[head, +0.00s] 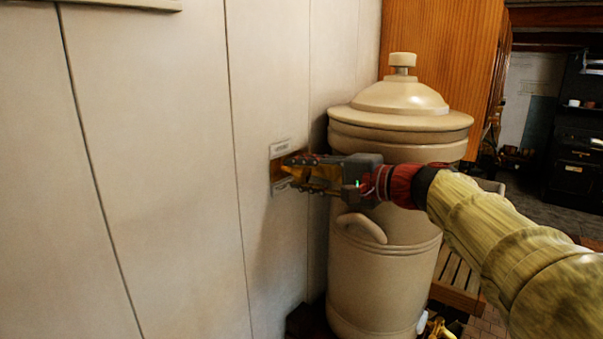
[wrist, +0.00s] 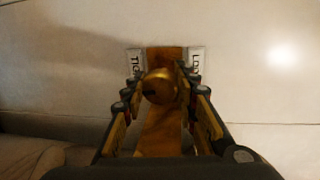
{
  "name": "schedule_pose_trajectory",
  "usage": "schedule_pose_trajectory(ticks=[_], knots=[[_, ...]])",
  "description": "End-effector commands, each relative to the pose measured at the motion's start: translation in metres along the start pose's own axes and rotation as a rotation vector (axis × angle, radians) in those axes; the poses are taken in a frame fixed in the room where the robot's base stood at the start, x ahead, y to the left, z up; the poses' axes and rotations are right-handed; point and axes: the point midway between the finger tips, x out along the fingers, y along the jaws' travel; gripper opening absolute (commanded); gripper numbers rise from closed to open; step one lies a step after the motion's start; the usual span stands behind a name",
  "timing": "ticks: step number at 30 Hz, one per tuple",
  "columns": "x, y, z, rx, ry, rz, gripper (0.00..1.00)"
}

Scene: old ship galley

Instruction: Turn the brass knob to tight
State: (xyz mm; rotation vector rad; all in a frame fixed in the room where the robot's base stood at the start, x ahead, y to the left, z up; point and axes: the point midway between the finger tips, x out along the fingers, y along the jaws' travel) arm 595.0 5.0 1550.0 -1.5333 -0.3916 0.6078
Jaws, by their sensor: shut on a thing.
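The brass knob (wrist: 159,86) is round and shiny and sits on a brass plate (wrist: 164,54) on the white wall. In the wrist view it is between the two fingers of my gripper (wrist: 160,92), which is shut on it. A dark mark shows near the knob's left side. A label beginning "TIG" (wrist: 135,61) is left of the plate, and one beginning "LOO" (wrist: 196,60) is right of it; the fingers hide the rest of both. In the head view my gripper (head: 290,172) reaches the plate (head: 276,170) from the right, and the knob is hidden by the fingers.
A large cream lidded urn (head: 385,285) with a side handle stands just right of the plate, behind my gripper and close to my arm. The panelled white wall (head: 150,170) is bare to the left. A wooden slatted bench (head: 458,280) is behind the urn.

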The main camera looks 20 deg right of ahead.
Motion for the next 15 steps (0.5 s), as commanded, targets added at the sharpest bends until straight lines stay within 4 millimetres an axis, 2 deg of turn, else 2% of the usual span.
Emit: schedule_pose_trajectory(ticks=[14,15], knots=[[0.0005,0.0035,-0.0007,0.018,-0.002,0.004,0.04],[0.0005,0.0035,-0.0007,0.018,-0.002,0.004,0.30]])
